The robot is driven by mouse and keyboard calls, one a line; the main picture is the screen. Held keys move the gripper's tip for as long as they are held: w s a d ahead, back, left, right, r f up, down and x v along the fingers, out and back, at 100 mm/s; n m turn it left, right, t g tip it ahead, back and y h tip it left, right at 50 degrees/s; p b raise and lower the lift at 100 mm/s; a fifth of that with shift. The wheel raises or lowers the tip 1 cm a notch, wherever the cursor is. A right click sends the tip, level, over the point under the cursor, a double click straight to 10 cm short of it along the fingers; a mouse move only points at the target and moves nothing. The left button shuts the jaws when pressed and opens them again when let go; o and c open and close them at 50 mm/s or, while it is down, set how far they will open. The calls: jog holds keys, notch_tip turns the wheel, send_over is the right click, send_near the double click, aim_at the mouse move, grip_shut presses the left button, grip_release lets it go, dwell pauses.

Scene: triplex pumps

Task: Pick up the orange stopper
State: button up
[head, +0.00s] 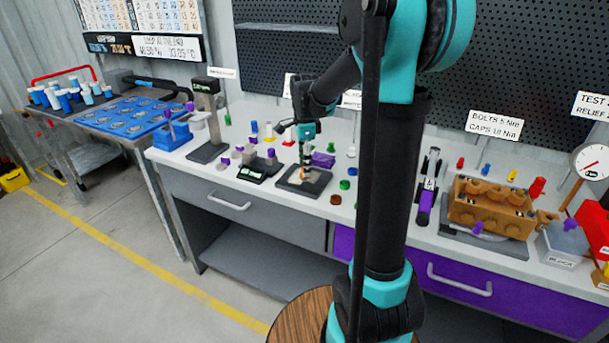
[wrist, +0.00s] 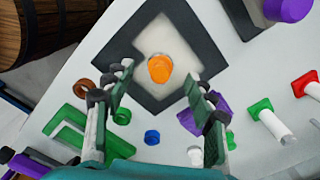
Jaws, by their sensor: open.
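The orange stopper (wrist: 160,68) stands on the pale centre of a dark square pad (wrist: 112,38) in the wrist view. In the head view the orange stopper (head: 302,173) is a small spot on the dark pad (head: 316,187) on the white bench. My gripper (wrist: 162,88) is open, its two fingers apart on either side below the stopper in the wrist picture. In the head view my gripper (head: 306,158) is just above the pad, close over the stopper.
A purple block (head: 323,159) lies just behind the pad. Green (head: 344,184) and blue (head: 352,171) caps lie to the right. A brown pump body (head: 490,205) stands further right.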

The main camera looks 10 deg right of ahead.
jog(key=shift+f, duration=1.2)
jog(key=c, duration=1.3)
jog(key=shift+o, duration=0.2)
